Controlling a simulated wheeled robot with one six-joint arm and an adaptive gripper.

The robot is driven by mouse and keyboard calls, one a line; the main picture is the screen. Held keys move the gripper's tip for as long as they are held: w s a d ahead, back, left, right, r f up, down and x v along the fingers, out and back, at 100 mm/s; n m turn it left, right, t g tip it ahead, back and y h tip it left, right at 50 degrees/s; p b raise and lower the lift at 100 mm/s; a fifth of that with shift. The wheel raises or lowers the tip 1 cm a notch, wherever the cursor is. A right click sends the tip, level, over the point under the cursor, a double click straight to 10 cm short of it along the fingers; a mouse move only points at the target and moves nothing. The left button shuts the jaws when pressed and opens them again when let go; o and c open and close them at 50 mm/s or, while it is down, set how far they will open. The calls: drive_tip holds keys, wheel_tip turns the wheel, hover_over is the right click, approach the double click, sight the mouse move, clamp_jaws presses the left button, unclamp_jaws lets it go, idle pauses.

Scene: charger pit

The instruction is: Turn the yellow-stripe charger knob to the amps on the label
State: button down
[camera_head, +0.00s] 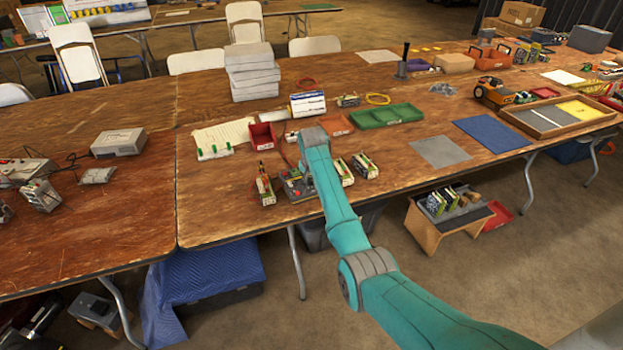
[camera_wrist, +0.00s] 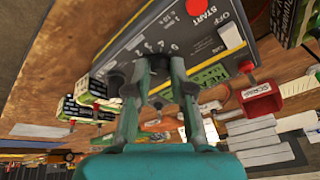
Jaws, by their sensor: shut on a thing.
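The charger (camera_head: 293,188) is a grey box on the near edge of the middle table, partly hidden by my arm. In the wrist view its dark panel (camera_wrist: 200,55) shows a red START button (camera_wrist: 196,7), a white OFF/ON switch (camera_wrist: 230,36), a green READY label (camera_wrist: 212,74) and a row of dial numbers. My gripper (camera_wrist: 160,72) is at the panel's lower edge, its fingers shut on a dark knob beside those numbers. The fingers hide most of the knob; its stripe and pointer cannot be made out.
Battery packs with labels stand close by: one (camera_head: 265,188) left of the charger, two (camera_head: 343,172) (camera_head: 364,166) right of it. Their print is too small to read. A red SCRAP bin (camera_head: 262,136) and a green tray (camera_head: 386,115) lie behind.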

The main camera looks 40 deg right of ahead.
drive_tip(key=m, duration=0.3)
drive_tip(key=shift+w+a+m+g, duration=0.1)
drive_tip(key=shift+m+g, duration=0.2)
drive_tip(key=shift+m, duration=0.1)
drive_tip(key=shift+w+m+g+h, duration=0.1)
drive_tip(key=shift+m+g+h, duration=0.25)
drive_tip(key=shift+m, duration=1.65)
drive_tip(key=c, duration=1)
unclamp_jaws()
drive_tip(key=v, duration=1.2)
drive_tip(key=shift+w, duration=0.1)
